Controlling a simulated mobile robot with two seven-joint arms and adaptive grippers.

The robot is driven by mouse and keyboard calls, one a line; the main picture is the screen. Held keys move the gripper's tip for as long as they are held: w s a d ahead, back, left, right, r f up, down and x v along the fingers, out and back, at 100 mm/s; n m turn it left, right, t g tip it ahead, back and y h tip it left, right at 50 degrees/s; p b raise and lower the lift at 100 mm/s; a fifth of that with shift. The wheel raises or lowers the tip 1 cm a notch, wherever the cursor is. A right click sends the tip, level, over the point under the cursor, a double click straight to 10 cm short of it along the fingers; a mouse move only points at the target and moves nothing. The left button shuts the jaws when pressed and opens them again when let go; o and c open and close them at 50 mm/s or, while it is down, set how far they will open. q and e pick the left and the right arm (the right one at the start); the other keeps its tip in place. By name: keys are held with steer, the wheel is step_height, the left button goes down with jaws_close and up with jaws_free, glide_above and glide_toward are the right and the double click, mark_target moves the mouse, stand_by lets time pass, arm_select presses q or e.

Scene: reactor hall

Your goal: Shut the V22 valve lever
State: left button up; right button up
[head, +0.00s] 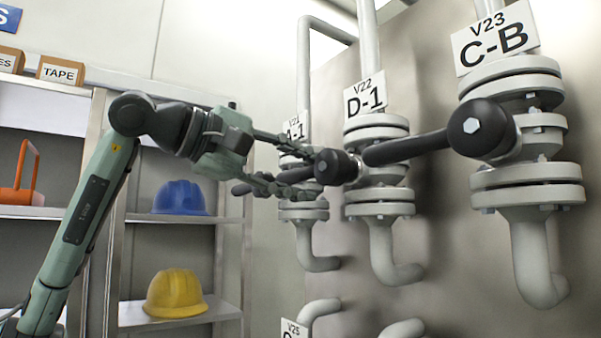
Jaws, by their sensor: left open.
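The V22 valve (378,160) is a pale grey flanged valve in the middle, under a white D-1 sign (365,98). Its lever hub (335,167) is black with a pale bolt and faces me. My right gripper is not in view.
V23 (535,140) stands close at right, its black lever (410,148) reaching left towards V22. V21's sign (295,128) and valve are partly behind my gripper. Shelves at left hold a blue helmet (180,198), a yellow helmet (174,294) and a TAPE box (61,71).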

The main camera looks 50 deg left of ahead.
arm_select(q)
steer(key=s+r, duration=0.2)
steer(key=s, duration=0.9)
steer(key=shift+s+a+r, duration=0.15)
steer(key=shift+s+a, duration=0.05)
steer(key=shift+s, duration=0.2)
